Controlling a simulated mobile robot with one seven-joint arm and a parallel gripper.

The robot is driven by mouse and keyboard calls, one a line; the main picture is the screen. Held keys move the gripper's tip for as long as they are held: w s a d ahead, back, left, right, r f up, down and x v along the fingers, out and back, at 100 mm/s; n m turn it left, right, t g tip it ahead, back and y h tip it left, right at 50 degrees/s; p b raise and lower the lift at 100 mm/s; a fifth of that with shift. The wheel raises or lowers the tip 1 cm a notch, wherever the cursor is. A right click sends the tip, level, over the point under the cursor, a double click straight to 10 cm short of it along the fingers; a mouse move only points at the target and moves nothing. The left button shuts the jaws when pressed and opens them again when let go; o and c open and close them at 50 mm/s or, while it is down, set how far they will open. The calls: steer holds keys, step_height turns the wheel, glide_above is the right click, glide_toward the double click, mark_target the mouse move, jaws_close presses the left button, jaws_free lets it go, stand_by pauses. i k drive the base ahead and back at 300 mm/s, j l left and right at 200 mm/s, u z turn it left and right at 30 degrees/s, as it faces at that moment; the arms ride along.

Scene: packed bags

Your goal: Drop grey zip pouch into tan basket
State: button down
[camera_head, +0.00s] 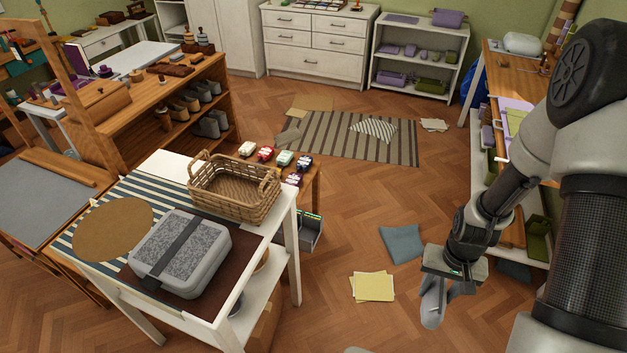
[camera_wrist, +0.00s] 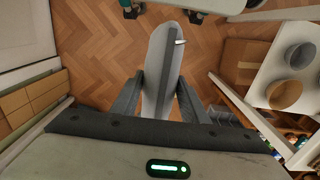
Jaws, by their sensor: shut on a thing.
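The grey zip pouch (camera_head: 433,308) hangs below my gripper (camera_head: 449,283) in the head view, over the open floor at the lower right. In the wrist view, the pouch (camera_wrist: 160,72) stands on edge between the two dark fingers of my gripper (camera_wrist: 158,98), which are shut on it. A zip pull shows near its far end. The tan basket (camera_head: 232,206) is a woven wicker basket with two handles. It stands upright on the back right part of the white table, well to the left of my gripper, and looks empty.
The white table (camera_head: 283,222) also holds a grey speckled case (camera_head: 205,262) with a dark strap and a round brown mat (camera_head: 112,229). A wooden workbench (camera_head: 497,60) stands at the right. Yellow sheets (camera_head: 373,287) and a blue-grey cloth (camera_head: 402,243) lie on the floor between.

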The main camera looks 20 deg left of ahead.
mark_target(242, 197)
steer(key=i+u, duration=0.2)
steer(key=u, duration=0.2)
steer(key=i+l+u, duration=0.15)
steer(key=u, duration=0.25)
steer(key=i+l+u, duration=0.15)
steer(key=u, duration=0.25)
steer(key=i+l+u, duration=0.4)
steer(key=l, duration=0.15)
steer(key=l+u, duration=0.2)
steer(key=i+l, duration=0.05)
